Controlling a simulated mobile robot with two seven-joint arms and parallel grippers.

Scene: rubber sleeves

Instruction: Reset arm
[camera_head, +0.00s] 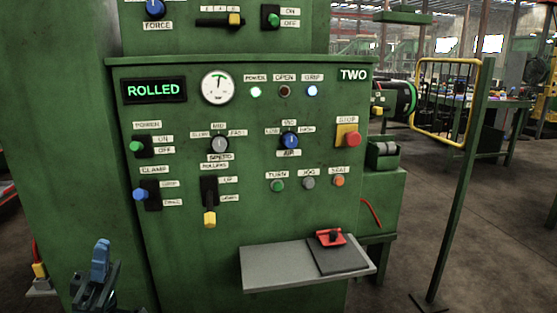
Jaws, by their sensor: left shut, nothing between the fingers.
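My left gripper (99,270) shows at the bottom left, its blue fingertips together and empty. It is apart from the green machine (125,230), in front of its lower left part. My right gripper is not in view. The machine's panel has a lit display (154,90) reading ROLLED, a round gauge (217,87) and a label TWO. The POWER and GRIP lamps are lit, and the OPEN lamp (285,91) looks dark. A lever with a yellow handle (209,218) points down under ROLLERS. A blue-knobbed CLAMP switch (140,194) is at the left.
A grey shelf (275,268) juts out below the panel and bears a dark plate with a red piece (331,238). A red STOP button (353,139) sits at the panel's right. A yellow frame on a green post (462,190) stands to the right.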

